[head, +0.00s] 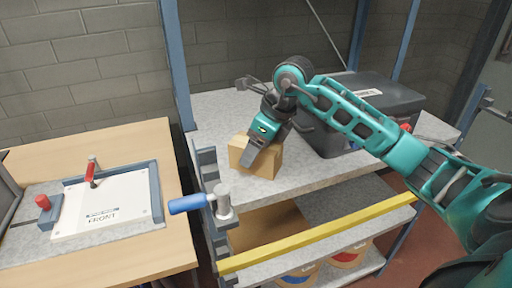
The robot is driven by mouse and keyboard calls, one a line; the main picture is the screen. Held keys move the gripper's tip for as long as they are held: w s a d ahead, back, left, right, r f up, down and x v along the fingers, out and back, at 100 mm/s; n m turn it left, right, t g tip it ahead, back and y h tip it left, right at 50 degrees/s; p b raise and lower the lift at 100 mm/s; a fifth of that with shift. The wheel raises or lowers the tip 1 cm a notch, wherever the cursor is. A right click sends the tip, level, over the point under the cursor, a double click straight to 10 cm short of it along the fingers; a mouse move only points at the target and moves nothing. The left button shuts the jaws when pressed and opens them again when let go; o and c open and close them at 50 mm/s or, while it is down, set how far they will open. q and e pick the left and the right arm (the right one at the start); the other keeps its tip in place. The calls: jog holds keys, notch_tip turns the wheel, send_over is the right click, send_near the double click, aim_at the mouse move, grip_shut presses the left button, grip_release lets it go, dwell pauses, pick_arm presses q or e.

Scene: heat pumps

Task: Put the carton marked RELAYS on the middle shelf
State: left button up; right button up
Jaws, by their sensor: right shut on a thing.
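A small tan carton (268,163) is at the left part of the rack's top shelf (225,115). No marking can be read on the sides I see. My right gripper (253,160) comes from above and is shut on the carton; its finger covers part of the front face. I cannot tell whether the carton touches the top shelf or is held just over it. The middle shelf (335,203) lies below, with a yellow bar (320,234) along its front. A flat-looking brown thing (268,230) covers its left part. My left gripper is not in view.
A dark grey case (340,140) stands on the top shelf, right of the carton. A post with a blue handle (188,204) is at the rack's left front corner. Buckets (345,255) stand low down. A wooden bench (110,265) with a white plate (105,205) is at left.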

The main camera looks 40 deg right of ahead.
jog(key=o, duration=0.9)
jog(key=shift+f, duration=0.1)
jog(key=shift+c, duration=0.2)
jog(key=o, duration=0.5)
jog(key=shift+c, duration=0.2)
jog(key=shift+r, duration=0.3)
jog(key=p+v, duration=0.1)
jog(key=v, duration=0.9)
jog(key=shift+s+d+r, duration=0.1)
jog(key=shift+s+r, duration=0.05)
jog(key=shift+r, duration=0.2)
jog(key=shift+s+d+r, duration=0.1)
jog(key=shift+s+r, duration=0.1)
jog(key=shift+r, duration=0.3)
